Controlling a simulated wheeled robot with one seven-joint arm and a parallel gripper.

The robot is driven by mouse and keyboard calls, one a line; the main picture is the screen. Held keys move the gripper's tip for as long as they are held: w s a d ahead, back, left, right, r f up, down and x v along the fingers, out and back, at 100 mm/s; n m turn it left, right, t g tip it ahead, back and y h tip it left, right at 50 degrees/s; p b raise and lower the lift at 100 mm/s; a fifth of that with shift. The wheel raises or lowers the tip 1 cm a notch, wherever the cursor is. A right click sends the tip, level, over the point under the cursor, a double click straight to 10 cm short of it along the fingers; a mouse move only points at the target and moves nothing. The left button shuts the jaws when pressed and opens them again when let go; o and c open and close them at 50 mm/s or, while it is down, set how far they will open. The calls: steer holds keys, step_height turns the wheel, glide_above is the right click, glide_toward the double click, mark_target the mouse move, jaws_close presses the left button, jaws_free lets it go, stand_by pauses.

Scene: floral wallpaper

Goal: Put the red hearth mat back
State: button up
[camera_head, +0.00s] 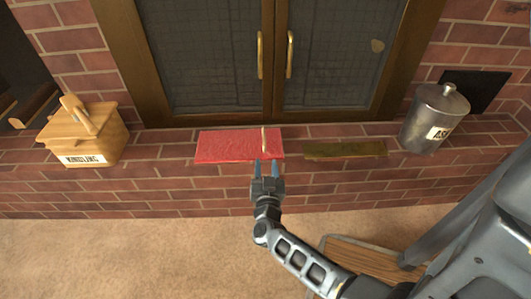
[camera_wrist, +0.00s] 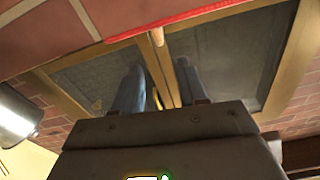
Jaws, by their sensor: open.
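The red hearth mat (camera_head: 225,146) lies flat on the brick hearth in front of the closed doors. A small light wooden peg-like piece (camera_head: 264,140) stands up at its right part; it also shows in the wrist view (camera_wrist: 157,37). The mat's red edge crosses the top of the wrist view (camera_wrist: 200,17). My gripper (camera_head: 267,163) is open at the mat's front right edge, its blue-grey fingers pointing toward the peg. In the wrist view the fingers (camera_wrist: 160,75) are apart with nothing held between them. I cannot tell whether they touch the mat.
A flat olive-brown strip (camera_head: 345,150) lies on the hearth right of the mat. A wooden kindling box (camera_head: 85,135) stands at the left, and a metal ash can (camera_head: 434,115) at the right. Glass doors with brass handles (camera_head: 260,55) stand behind. Carpet (camera_head: 130,250) lies in front.

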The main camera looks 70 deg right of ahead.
steer(key=s+a+r+n+t+y, duration=0.3)
steer(key=a+r+t+y, duration=0.1)
steer(key=a, duration=0.6)
steer(key=s+a+r+n+t+y, duration=0.3)
steer(key=a+n+t, duration=0.1)
steer(key=a, duration=0.5)
steer(key=s+a+r+n+y, duration=0.4)
steer(key=s+a+r+y, duration=0.1)
steer(key=r, duration=0.3)
steer(key=s+a+r+n+y, duration=0.4)
steer(key=s+a+r+y, duration=0.1)
steer(key=s+r, duration=0.2)
steer(key=shift+r, duration=0.9)
steer(key=shift+a, duration=0.1)
step_height(320, 180, up, 25)
steer(key=p, duration=2.5)
steer(key=shift+r, duration=0.1)
